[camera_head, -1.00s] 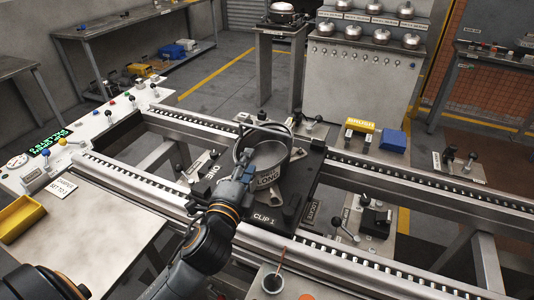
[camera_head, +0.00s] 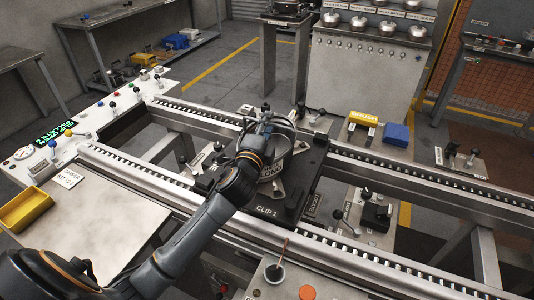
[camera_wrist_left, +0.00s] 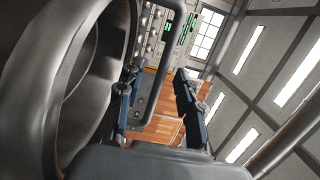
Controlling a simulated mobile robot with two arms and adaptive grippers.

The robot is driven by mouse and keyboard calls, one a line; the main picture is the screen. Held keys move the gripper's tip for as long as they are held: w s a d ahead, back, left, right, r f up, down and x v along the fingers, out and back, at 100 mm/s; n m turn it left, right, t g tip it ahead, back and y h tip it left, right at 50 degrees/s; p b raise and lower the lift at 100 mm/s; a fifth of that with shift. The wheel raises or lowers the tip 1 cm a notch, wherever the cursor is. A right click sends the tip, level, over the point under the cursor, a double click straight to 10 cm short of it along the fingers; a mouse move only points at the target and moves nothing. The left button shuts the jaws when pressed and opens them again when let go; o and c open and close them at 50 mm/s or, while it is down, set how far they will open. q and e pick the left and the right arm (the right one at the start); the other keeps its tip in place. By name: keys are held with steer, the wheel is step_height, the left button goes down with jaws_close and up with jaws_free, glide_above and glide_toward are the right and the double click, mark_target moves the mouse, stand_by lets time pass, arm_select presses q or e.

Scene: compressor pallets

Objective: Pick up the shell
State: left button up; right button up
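The shell (camera_head: 283,161) is a grey metal pot shape standing on the black pallet (camera_head: 237,199) marked CLIP 1, in the middle of the head view. My left arm covers its left side and much of its open top. My left gripper (camera_head: 266,120) is at the shell's top. In the left wrist view the shell (camera_wrist_left: 92,65) fills the left side. There my left gripper (camera_wrist_left: 158,103) has its two fingers apart, with the shell's dark bent handle (camera_wrist_left: 172,55) showing between them. I cannot tell whether a finger touches it. My right gripper is not in view.
The pallet sits across two roller rails (camera_head: 420,182). A lever box (camera_head: 376,214) stands right of it. A yellow bin (camera_head: 24,209) is at the left. A yellow block (camera_head: 362,120) and a blue block (camera_head: 396,134) lie behind the rails.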

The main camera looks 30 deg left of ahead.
arm_select(q)
steer(key=shift+w+a, duration=0.1)
steer(key=shift+w, duration=0.6)
jaws_close()
steer(key=shift+r, duration=0.25)
